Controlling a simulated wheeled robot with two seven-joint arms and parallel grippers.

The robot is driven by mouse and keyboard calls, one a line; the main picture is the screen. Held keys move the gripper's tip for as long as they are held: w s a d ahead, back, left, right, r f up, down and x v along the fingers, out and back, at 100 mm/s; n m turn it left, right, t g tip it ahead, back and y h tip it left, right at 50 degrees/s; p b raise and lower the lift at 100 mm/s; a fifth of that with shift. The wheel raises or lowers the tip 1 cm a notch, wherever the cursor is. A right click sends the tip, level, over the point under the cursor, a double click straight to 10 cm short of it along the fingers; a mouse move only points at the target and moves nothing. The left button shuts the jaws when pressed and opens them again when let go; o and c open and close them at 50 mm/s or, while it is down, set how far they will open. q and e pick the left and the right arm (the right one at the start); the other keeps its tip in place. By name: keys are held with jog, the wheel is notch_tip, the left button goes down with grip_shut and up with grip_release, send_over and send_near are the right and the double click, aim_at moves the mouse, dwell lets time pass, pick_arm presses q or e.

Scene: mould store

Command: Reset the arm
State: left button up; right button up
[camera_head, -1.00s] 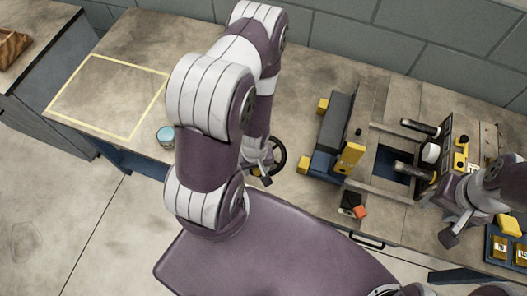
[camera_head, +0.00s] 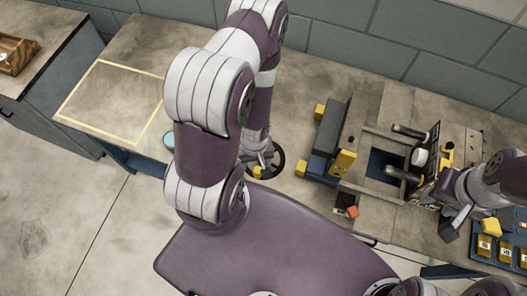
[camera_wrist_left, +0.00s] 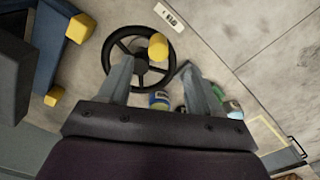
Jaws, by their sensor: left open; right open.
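My left arm comes down in the middle of the head view, and its gripper (camera_head: 252,160) is mostly hidden behind the arm, close to a black handwheel (camera_head: 277,160). In the left wrist view the two fingers (camera_wrist_left: 160,85) are spread apart, with nothing held between them. The handwheel (camera_wrist_left: 118,52) with a yellow knob (camera_wrist_left: 158,46) lies beyond the fingertips. My right gripper (camera_head: 447,217) is at the right, open, beside the bench fixture. No object shows in its jaws.
A blue-and-grey vise-like block (camera_head: 325,140) with yellow parts stands right of the handwheel. A blue tray (camera_head: 479,243) with labelled yellow items is at the right. A teal-topped can (camera_head: 168,139) sits near a yellow taped rectangle (camera_head: 97,63). A wooden box (camera_head: 15,50) stands far left.

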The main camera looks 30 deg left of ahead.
pick_arm(q)
jog(key=shift+r, duration=0.6)
jog(key=shift+f, duration=0.15)
pick_arm(e)
jog(key=shift+r, duration=0.45)
pick_arm(q)
jog(key=w+d+r+m+b, duration=0.1)
jog(key=r+m+b, duration=0.1)
jog(key=r, duration=0.4)
jog(key=w+d+r+m+t+b, duration=0.1)
jog(key=d+r+m+b, duration=0.1)
jog(key=r, duration=0.4)
jog(key=w+d+r+m+b, duration=0.2)
jog(key=r+m+b, duration=0.2)
jog(key=r, duration=0.1)
jog(key=shift+d+r+m, duration=0.2)
jog(key=shift+r+m, duration=0.2)
pick_arm(e)
notch_tip(320, 180, down, 8)
pick_arm(q)
jog(key=shift+s, duration=0.1)
pick_arm(e)
jog(key=shift+s+f, duration=0.1)
